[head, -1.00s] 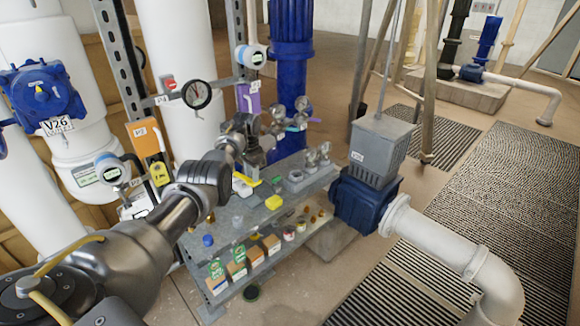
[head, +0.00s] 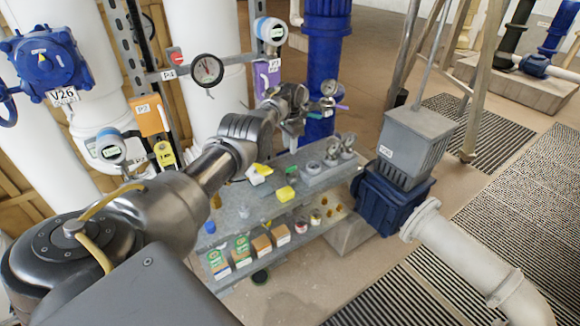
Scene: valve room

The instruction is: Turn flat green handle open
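A small flat green handle (head: 342,107) shows beside the gauges, in front of the blue column, just right of my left arm's far end. My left arm reaches in from the lower left over the shelf. My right gripper is not in view.
A grey two-level shelf (head: 232,225) with small boxes, caps and a yellow block (head: 284,194) lies below the arm. A grey box on a blue valve (head: 385,205) and white pipe stand right.

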